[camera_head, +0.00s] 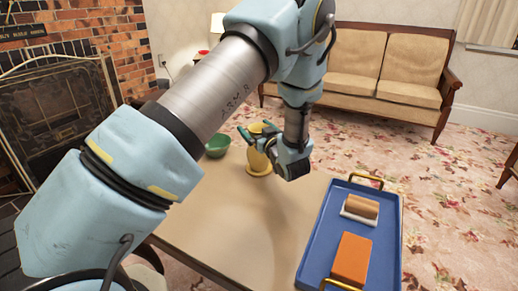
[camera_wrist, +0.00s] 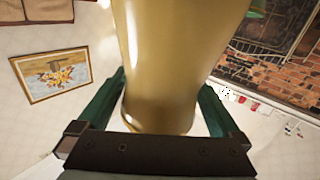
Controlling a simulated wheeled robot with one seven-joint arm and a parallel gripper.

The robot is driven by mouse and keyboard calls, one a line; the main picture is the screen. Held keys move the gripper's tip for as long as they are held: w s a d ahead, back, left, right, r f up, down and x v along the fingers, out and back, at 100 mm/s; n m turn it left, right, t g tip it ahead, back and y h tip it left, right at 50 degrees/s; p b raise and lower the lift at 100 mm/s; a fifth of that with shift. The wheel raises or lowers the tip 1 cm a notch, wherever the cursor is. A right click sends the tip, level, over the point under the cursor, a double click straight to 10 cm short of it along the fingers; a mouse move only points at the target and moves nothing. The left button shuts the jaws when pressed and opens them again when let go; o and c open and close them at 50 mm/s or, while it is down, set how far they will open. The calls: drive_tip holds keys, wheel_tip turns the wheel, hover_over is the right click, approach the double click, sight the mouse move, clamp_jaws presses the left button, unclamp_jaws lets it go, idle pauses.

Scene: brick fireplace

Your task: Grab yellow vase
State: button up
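The yellow vase (camera_head: 258,161) stands on the tan table, near its far edge. My gripper (camera_head: 257,131) is at the vase's upper part, with its green fingers spread on either side. In the wrist view, the vase (camera_wrist: 165,70) fills the middle, between the two green fingers (camera_wrist: 163,82). The fingers are wide apart, close to the vase's sides; I see no clear grip on it. Part of the vase is hidden behind my gripper in the head view.
A green bowl (camera_head: 217,145) sits left of the vase. A blue tray (camera_head: 327,232) at the table's right holds an orange block (camera_head: 351,259) and a brown roll-shaped thing (camera_head: 361,207) on a white base. The table's middle (camera_head: 245,215) is clear. A sofa (camera_head: 385,70) stands behind.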

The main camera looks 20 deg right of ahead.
clamp_jaws()
idle(0.7)
